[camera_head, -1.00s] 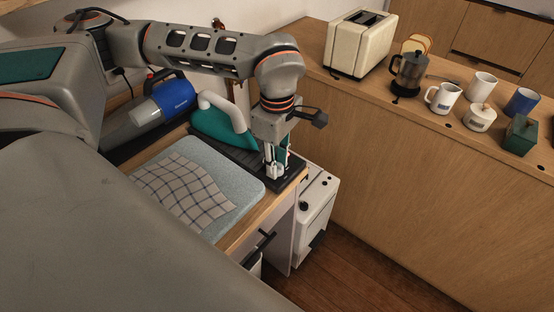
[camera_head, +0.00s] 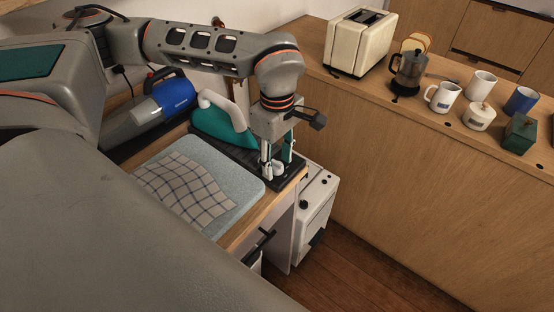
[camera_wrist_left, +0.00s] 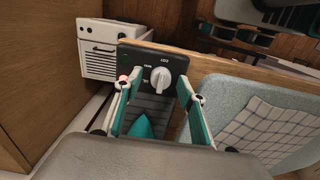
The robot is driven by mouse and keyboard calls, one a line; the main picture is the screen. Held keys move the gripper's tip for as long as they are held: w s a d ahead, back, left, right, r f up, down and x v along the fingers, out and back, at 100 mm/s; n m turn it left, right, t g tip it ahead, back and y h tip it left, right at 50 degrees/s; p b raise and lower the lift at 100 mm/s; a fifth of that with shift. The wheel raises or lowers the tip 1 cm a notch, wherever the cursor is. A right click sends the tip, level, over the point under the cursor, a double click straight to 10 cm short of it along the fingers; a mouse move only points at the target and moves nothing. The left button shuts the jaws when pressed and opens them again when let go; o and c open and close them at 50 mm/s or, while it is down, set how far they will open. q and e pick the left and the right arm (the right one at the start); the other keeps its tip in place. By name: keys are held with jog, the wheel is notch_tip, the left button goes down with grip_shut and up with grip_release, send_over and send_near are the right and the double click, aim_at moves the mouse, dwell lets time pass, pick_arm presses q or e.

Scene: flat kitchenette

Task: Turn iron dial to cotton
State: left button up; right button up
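The teal iron (camera_head: 222,127) with a pale handle rests on a black base (camera_head: 290,178) at the end of the counter. In the left wrist view, the base's black end panel (camera_wrist_left: 181,63) carries a white round dial (camera_wrist_left: 159,80) with small labels I cannot read surely. The teal tip of the iron (camera_wrist_left: 142,128) shows nearer the wrist. My left gripper (camera_head: 277,170) points down over the base. In the left wrist view its fingers (camera_wrist_left: 160,88) are spread, with the dial between them in the picture; I see no contact.
A blue-grey ironing pad (camera_head: 245,193) with a checked cloth (camera_head: 188,190) lies beside the base. A blue handheld vacuum (camera_head: 172,97) lies behind. A white cabinet (camera_head: 318,205) stands below. The counter at right holds a toaster (camera_head: 357,45) and mugs (camera_head: 443,97).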

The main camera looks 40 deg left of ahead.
aim_at(277, 162)
pick_arm(q)
notch_tip(277, 162, up, 12)
dwell(0.7)
dwell(0.5)
